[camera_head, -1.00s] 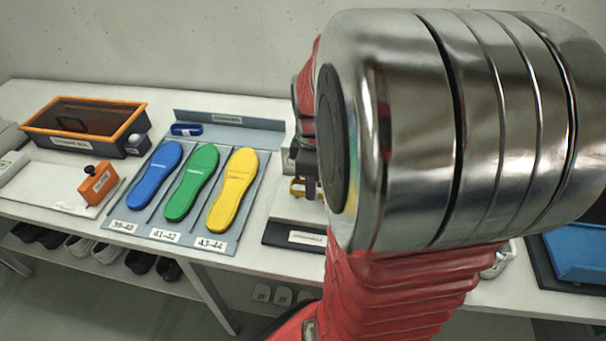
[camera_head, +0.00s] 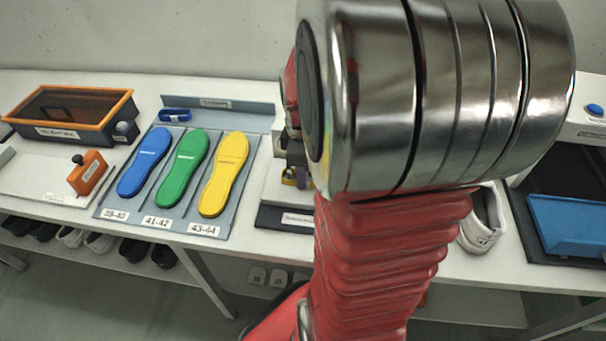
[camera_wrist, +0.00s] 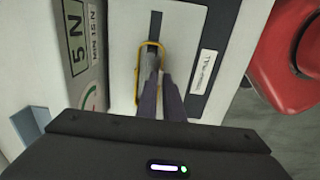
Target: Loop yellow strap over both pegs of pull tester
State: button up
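The pull tester stands on the bench in the head view, its pale base and dark front edge (camera_head: 281,218) showing left of my arm. In the wrist view I look down on its pale plate (camera_wrist: 186,32) beside a grey panel marked 5 N (camera_wrist: 78,45). The yellow strap (camera_wrist: 137,76) is a narrow upright loop over the plate around a dark slot. My gripper's two purple-grey fingers (camera_wrist: 158,72) reach down into the strap's area, close together. They cover its right side and lower end. I cannot tell whether they pinch it. The pegs are not clearly visible.
Blue, green and yellow insoles lie on a grey rack (camera_head: 243,190) left of the tester. An orange-rimmed bin (camera_head: 128,95) and an orange block (camera_head: 88,173) are farther left. A white shoe (camera_head: 482,225) and a blue tray (camera_head: 568,226) are right of my arm.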

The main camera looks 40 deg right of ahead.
jog(key=o, duration=0.4)
notch_tip(320, 180, up, 14)
jog(key=shift+f, duration=0.15)
dwell(0.6)
dwell(0.7)
